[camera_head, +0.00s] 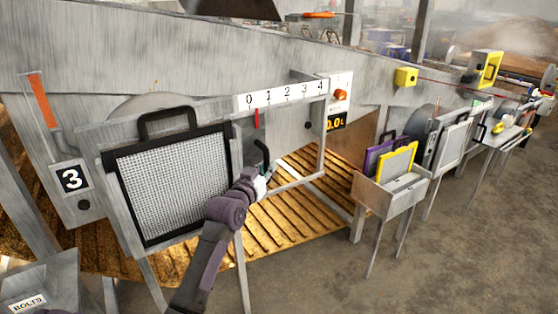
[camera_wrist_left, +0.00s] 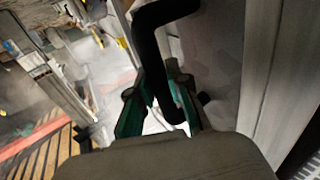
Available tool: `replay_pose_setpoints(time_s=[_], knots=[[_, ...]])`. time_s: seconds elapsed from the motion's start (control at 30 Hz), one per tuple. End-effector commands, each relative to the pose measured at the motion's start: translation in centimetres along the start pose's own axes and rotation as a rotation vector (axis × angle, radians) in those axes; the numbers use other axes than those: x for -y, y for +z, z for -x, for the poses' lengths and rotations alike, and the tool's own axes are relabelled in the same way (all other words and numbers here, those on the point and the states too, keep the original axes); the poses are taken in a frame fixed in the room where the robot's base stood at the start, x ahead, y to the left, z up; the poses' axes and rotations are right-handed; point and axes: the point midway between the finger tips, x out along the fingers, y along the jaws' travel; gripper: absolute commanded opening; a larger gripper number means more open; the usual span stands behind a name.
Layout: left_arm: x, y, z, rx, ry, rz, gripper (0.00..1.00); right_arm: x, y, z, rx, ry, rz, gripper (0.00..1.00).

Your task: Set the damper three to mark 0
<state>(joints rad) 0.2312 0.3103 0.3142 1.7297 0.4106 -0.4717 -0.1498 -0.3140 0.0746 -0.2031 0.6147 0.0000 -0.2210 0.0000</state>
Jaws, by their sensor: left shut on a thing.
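A red pointer (camera_head: 256,118) hangs just below the scale, between 0 and 1 and closer to 0. My left gripper (camera_head: 267,170) is shut on the black damper handle (camera_head: 262,152), below the pointer. In the left wrist view, the handle (camera_wrist_left: 147,50) runs down between the teal fingers of my left gripper (camera_wrist_left: 160,98). My right gripper is not in view.
A black-framed mesh screen (camera_head: 175,185) stands left of the handle. The open frame right of the handle shows a slatted wooden floor (camera_head: 290,205). A stand with purple and yellow framed panels (camera_head: 396,165) is farther right. A bin labelled "BOLTS" (camera_head: 40,285) is at lower left.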

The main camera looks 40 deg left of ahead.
Motion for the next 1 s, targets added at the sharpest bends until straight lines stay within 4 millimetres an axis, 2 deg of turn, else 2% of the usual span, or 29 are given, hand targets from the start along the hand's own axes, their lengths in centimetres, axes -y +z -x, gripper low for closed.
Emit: replay_pose_setpoints(time_s=[0.07,0.2,0.43,0.47,0.6,1.0], knots=[[0.6,0.2,0.9,0.008,-0.001,-0.006,0.00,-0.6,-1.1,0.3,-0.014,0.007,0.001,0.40],[0.9,0.3,1.4,0.008,0.001,-0.004,0.00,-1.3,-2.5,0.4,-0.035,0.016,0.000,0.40],[0.9,0.4,1.4,0.009,0.000,-0.003,0.00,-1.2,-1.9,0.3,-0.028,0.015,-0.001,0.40],[0.9,0.4,1.4,0.009,0.000,-0.003,0.19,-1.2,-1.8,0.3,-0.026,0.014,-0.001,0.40],[0.9,0.3,1.4,0.008,0.000,-0.003,0.42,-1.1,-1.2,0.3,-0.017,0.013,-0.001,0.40],[0.8,0.1,1.3,0.004,0.001,-0.003,0.43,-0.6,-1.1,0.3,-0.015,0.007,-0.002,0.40]])
